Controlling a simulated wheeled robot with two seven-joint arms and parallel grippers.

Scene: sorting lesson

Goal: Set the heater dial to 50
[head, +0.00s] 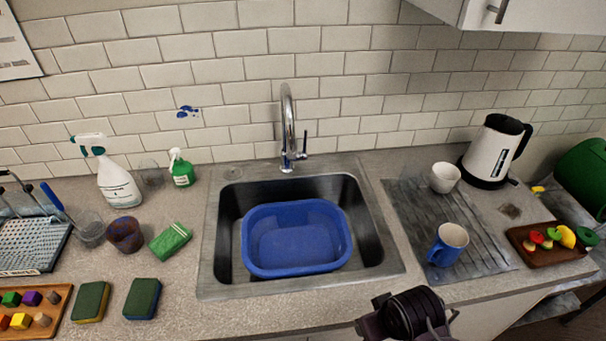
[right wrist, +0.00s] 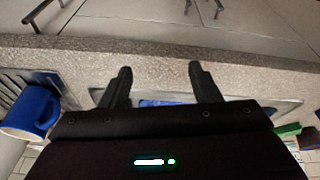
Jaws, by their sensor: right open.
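No heater and no dial can be made out in either view. My right arm's dark end (head: 408,312) shows at the bottom edge of the head view, in front of the counter edge, right of the sink. In the right wrist view my right gripper (right wrist: 160,72) has its two black fingers spread apart with nothing between them. The front counter edge lies just beyond the fingertips. My left gripper is in neither view.
A sink (head: 208,265) holds a blue tub (head: 297,245). A blue mug (head: 448,245), white bowl (head: 444,178), kettle (head: 492,150) and wooden tray (head: 545,259) stand on the right. Bottles, glasses, sponges and a block tray (head: 55,325) crowd the left.

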